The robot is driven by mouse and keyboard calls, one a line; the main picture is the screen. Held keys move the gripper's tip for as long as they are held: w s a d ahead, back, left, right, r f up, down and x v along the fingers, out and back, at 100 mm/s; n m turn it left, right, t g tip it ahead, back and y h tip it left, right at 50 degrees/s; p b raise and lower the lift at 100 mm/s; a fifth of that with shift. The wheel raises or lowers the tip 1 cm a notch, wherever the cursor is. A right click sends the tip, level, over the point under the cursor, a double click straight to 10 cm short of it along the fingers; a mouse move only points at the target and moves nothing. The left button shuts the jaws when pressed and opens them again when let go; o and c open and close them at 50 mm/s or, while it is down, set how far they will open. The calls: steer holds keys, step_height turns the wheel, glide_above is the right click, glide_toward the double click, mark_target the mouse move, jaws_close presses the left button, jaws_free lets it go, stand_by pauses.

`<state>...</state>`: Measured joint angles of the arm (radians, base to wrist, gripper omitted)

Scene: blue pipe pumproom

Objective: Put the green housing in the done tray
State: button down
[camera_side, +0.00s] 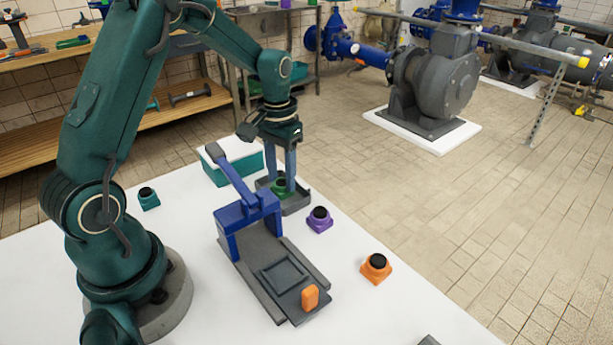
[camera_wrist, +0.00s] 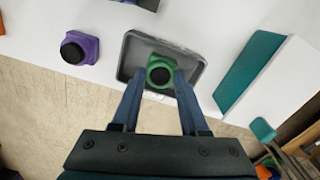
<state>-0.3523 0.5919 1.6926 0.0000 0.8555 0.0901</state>
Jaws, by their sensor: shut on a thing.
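The green housing (camera_side: 281,187) has a black round top. It also shows in the wrist view (camera_wrist: 159,63), between the two blue fingers of my gripper (camera_wrist: 159,76). My gripper (camera_side: 284,178) points down and is shut on the housing. The housing is within the outline of a shallow dark grey tray (camera_side: 297,205); I cannot tell whether it touches the tray floor. The tray shows around the housing in the wrist view (camera_wrist: 133,57). A small label on its near rim is too small to read.
A blue-framed fixture (camera_side: 238,222) with a raised lever and an orange knob (camera_side: 310,297) stands close to the tray. Purple (camera_side: 319,223), orange (camera_side: 376,270) and teal (camera_side: 149,201) housings stand on the white table. A teal box (camera_side: 238,168) is behind the tray.

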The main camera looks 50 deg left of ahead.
mark_target(282, 182)
steer(key=shift+c, duration=2.1)
jaws_free()
steer(key=shift+f, duration=0.1)
step_height(282, 182, up, 11)
steer(key=s+d+r+m+t, duration=0.2)
steer(key=s+d+t, duration=0.3)
steer(key=s+d, duration=0.6)
steer(key=shift+s+m+t, duration=0.3)
steer(key=shift+s+m, duration=0.2)
steer(key=shift+s, duration=1.25)
steer(key=shift+r, duration=0.1)
